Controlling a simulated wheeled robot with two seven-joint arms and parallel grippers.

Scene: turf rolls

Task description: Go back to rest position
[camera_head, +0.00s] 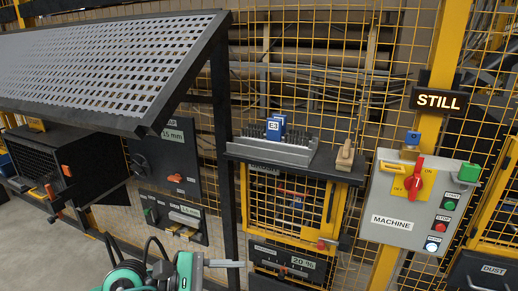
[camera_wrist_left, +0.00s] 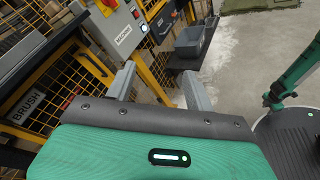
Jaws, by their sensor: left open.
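My left gripper (camera_wrist_left: 160,86) is open in the left wrist view, its two grey fingers apart with nothing between them. In the head view it shows at the bottom edge (camera_head: 238,264), with a grey finger pointing right in front of the yellow mesh fence. Part of my green arm is beside it, cut off by the frame. My right gripper is in neither view.
A grey MACHINE control box (camera_head: 400,222) with a red switch hangs at right under a STILL sign (camera_head: 435,101). A dark shelf (camera_head: 340,171) holds a brush and blue blocks. A perforated sloping panel (camera_head: 110,65) juts out upper left. A grey bin (camera_wrist_left: 188,42) stands beyond the fingers.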

